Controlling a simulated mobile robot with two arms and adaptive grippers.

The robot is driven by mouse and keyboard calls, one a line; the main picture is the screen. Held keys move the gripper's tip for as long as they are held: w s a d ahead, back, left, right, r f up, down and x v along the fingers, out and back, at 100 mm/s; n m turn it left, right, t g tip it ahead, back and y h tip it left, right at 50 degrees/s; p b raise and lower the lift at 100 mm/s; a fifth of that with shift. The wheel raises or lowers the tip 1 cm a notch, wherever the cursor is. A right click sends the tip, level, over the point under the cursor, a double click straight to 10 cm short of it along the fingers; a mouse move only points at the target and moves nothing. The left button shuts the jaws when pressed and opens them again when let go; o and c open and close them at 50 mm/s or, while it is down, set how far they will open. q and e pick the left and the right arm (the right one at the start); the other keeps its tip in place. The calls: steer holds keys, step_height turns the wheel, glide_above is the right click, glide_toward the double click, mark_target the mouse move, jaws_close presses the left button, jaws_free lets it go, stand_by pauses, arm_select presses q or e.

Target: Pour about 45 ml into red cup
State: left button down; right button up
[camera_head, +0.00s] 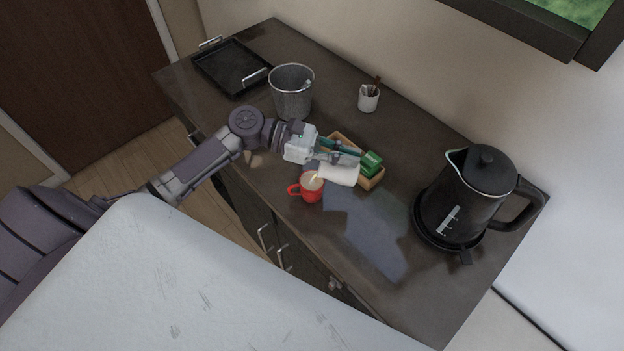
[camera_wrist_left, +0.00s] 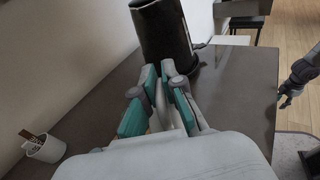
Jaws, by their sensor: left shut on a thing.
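The red cup (camera_head: 312,190) stands upright on the dark counter, handle to the left, in the head view. A small white jug (camera_head: 341,175) is tilted above and to the right of it, its lower end at the cup's mouth. A pale yellowish streak shows there, and pale liquid shows inside the cup; the level is hard to read. My left gripper (camera_head: 338,157) is shut on the jug, just above it. In the left wrist view its teal-padded fingers (camera_wrist_left: 160,98) close together. My right gripper (camera_wrist_left: 287,99) shows small at the right, away from the counter, its jaws unclear.
A wooden box (camera_head: 373,181) with green packets (camera_head: 371,163) stands close behind the jug. A black kettle (camera_head: 465,195) stands on its base at the right. A metal bin (camera_head: 291,94), a black tray (camera_head: 231,68) and a white holder (camera_head: 368,98) stand farther back. The front-right counter is clear.

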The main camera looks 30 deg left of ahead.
arm_select(q)
steer(key=d+y+p, duration=0.1)
steer(key=p, duration=0.2)
steer(key=d+y+p, duration=0.1)
steer(key=p, duration=0.2)
steer(key=shift+w+d+g, duration=0.3)
steer(key=shift+w, duration=0.1)
steer(key=shift+d+f+y+p, duration=0.2)
steer(key=shift+f+y+p, duration=0.5)
steer(key=shift+f+p, duration=0.15)
steer(key=d+f+g+y, duration=0.1)
steer(key=d+f+y, duration=0.1)
steer(key=y, duration=0.1)
steer(key=w+d+f+g+y, duration=0.1)
steer(key=d+f+y, duration=0.1)
steer(key=y, duration=0.1)
steer(key=w+d+f+g+y, duration=0.1)
steer(key=d+f+y, duration=0.1)
steer(key=d+y, duration=0.1)
steer(key=shift+w+g+y, duration=0.15)
steer(key=shift+g+y, duration=0.15)
steer(key=shift+y, duration=0.3)
steer(key=shift+w+d+r+g+y, duration=0.15)
steer(key=shift+r+y, duration=0.3)
steer(key=shift+r, duration=0.25)
steer(key=shift+s+d+r+g+y, duration=0.1)
steer(key=shift+d+r+g+y, duration=0.05)
steer(key=shift+r+y, duration=0.4)
steer(key=shift+r, duration=0.1)
